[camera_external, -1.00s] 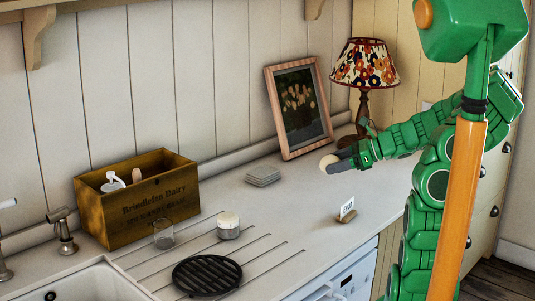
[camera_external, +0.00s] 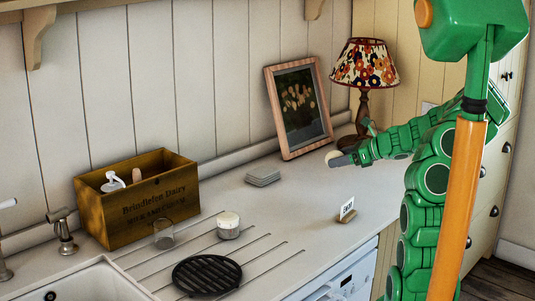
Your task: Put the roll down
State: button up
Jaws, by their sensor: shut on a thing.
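The roll (camera_external: 332,157) is a small pale, rounded thing at the tip of my gripper (camera_external: 341,160). My gripper is shut on it, and the dark fingers hide part of it. It is over the right part of the white counter (camera_external: 300,205), just in front of the framed picture. I cannot tell whether the roll touches the counter or is slightly above it.
A framed picture (camera_external: 298,107) leans on the wall, with a flowered lamp (camera_external: 365,65) beside it. Stacked coasters (camera_external: 263,176), a card holder (camera_external: 346,211), a white-topped jar (camera_external: 228,225), a glass (camera_external: 163,235), a black trivet (camera_external: 207,275) and a wooden crate (camera_external: 140,205) stand on the counter. The counter between coasters and card holder is clear.

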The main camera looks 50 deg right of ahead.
send_over(334, 187)
notch_tip(334, 187, down, 6)
jog(key=shift+d+f, duration=0.1)
jog(key=shift+d, duration=0.05)
jog(key=shift+f, duration=1.6)
jog(key=shift+f, duration=0.1)
jog(key=o, duration=0.8)
